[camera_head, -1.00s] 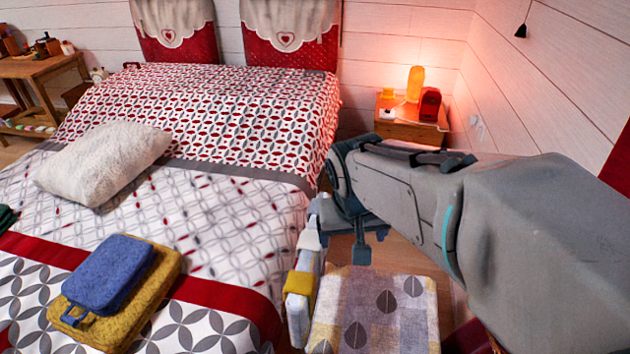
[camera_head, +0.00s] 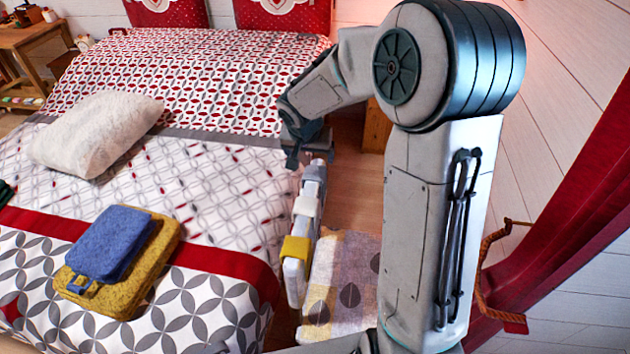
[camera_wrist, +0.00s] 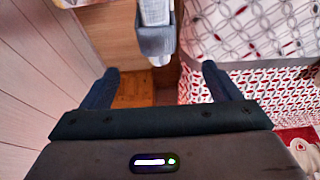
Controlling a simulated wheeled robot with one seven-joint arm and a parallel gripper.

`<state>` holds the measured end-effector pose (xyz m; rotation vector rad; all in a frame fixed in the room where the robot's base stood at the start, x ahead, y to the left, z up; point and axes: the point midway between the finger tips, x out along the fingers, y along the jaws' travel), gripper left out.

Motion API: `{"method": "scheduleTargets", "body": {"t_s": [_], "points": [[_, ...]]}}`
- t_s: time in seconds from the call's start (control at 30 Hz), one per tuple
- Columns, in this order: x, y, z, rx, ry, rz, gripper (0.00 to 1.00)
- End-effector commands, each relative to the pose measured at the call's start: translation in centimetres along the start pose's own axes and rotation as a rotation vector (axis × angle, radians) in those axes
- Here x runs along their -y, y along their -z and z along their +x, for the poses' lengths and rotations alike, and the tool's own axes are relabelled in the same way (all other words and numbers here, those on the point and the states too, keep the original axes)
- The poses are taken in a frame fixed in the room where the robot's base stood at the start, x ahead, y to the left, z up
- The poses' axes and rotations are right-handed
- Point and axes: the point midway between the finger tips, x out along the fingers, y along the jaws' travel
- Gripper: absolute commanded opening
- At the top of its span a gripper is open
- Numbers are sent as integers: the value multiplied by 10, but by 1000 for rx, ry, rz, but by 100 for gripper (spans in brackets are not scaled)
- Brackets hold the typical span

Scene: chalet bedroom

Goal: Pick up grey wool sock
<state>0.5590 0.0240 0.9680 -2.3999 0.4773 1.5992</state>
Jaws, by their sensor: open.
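I cannot make out a grey wool sock in either view. My gripper (camera_wrist: 160,76) is open and empty in the wrist view, with its two dark fingers spread wide. A strip of floor and the bed's side edge show beyond and between the fingers. In the head view my gripper (camera_head: 303,146) hangs beside the right edge of the bed (camera_head: 215,245), partly hidden by my own arm.
A pale bar with a yellow band (camera_head: 296,249) runs along the bed's right side. A patterned rug (camera_head: 345,280) lies beside it. A white pillow (camera_head: 97,134) and folded blue (camera_head: 113,243) and mustard cloths (camera_head: 150,268) lie on the bed. A red curtain (camera_head: 565,235) hangs right.

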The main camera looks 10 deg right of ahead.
Motion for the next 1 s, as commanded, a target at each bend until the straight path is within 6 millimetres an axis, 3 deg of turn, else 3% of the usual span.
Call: {"method": "scheduleTargets", "body": {"t_s": [0.1, 0.3, 0.57, 0.8, 1.0], "points": [[0, -2, 26, 6, -1, -2, 84], [-1, -1, 55, 4, -1, -2, 84], [-2, -1, 70, 3, -2, 0, 84], [-6, 0, 101, 5, -2, -1, 84], [-5, 0, 115, 2, -1, -3, 84]]}}
